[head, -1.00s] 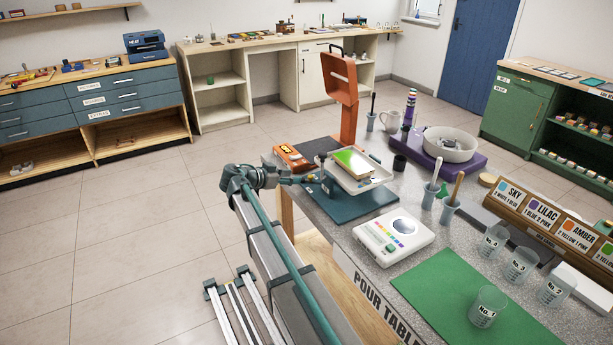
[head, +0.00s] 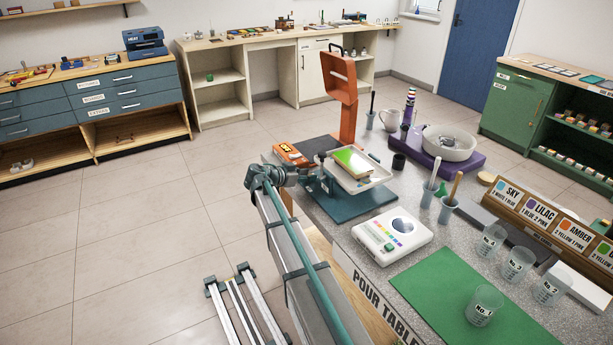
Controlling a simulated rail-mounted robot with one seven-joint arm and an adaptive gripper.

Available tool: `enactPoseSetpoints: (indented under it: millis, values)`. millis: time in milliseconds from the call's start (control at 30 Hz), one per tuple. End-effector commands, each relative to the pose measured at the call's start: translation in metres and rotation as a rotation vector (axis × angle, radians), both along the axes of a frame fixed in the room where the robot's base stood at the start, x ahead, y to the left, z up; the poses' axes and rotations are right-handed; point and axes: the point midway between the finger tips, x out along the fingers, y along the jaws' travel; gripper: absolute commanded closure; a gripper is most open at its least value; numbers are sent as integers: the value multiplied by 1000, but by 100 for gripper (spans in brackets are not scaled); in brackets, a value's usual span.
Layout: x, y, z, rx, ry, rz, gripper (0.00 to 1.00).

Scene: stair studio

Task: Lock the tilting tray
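The tilting tray (head: 378,181) is a white shallow tray on a teal base plate (head: 345,207) on the table. It carries a flat panel (head: 352,162) with a green and yellow top. The tray looks tilted, but its exact angle is hard to judge. My gripper (head: 309,176) is at the left side of the tray's stand, low and close to it. Whether it touches the stand cannot be told. Its fingers are too small and partly covered by my arm to show whether they are open or shut. No lock part can be made out clearly.
An orange upright stand (head: 346,95) rises behind the tray, with an orange box (head: 290,154) at its left. Cups with sticks (head: 429,195) stand to the right. The green mat (head: 435,290) is mostly free.

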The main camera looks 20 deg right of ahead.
Motion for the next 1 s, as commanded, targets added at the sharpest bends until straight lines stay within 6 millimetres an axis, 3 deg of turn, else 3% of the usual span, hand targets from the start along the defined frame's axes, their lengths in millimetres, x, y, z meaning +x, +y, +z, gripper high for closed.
enactPoseSetpoints:
  millis: [33,200,567,1000]
  values:
    - [0,0,0,0,0,0,76]
    - [0,0,0,0,0,0,100]
    - [-2,-1,-2,-1,-2,43,100]
    - [0,-6,-4,-1,-4,330,100]
